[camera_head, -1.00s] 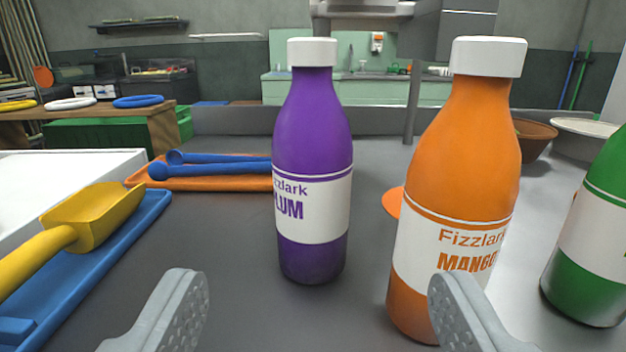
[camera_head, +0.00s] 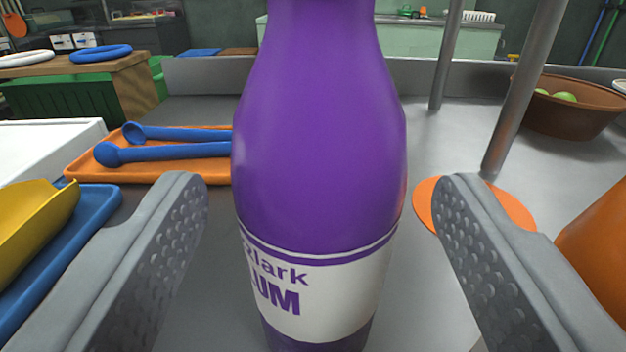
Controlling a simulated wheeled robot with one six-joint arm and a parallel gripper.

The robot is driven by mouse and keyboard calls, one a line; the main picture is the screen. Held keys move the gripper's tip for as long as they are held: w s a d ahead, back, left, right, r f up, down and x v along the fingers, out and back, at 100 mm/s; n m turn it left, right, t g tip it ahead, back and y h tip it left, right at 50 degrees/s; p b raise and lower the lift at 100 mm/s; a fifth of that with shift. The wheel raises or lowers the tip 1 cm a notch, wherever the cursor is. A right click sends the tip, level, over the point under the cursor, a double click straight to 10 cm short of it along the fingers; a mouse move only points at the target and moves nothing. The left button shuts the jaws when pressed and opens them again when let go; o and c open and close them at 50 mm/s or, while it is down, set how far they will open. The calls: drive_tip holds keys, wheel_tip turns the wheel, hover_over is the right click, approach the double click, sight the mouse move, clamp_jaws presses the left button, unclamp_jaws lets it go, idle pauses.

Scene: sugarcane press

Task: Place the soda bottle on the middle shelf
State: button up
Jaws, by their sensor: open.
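A purple plum soda bottle (camera_head: 318,150) with a white label stands upright on the grey counter, close in front of the camera. Its cap is out of the frame at the top. My gripper (camera_head: 320,215) is open, with one finger on each side of the bottle and a gap showing on both sides. An orange bottle (camera_head: 600,250) is partly in view at the right edge, outside the right finger. I cannot see a middle shelf in this view.
An orange tray (camera_head: 85,168) with blue utensils (camera_head: 170,152) lies at left. A blue tray (camera_head: 105,200) with a yellow scoop (camera_head: 35,220) is nearer. A metal post (camera_head: 522,95), an orange disc (camera_head: 515,208) and a brown bowl (camera_head: 570,115) are at right.

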drive_tip(key=shift+w, duration=1.3)
drive_tip(key=shift+c, duration=0.2)
drive_tip(key=c, duration=1.2)
drive_tip(key=shift+o, duration=0.2)
drive_tip(key=shift+r, duration=0.15)
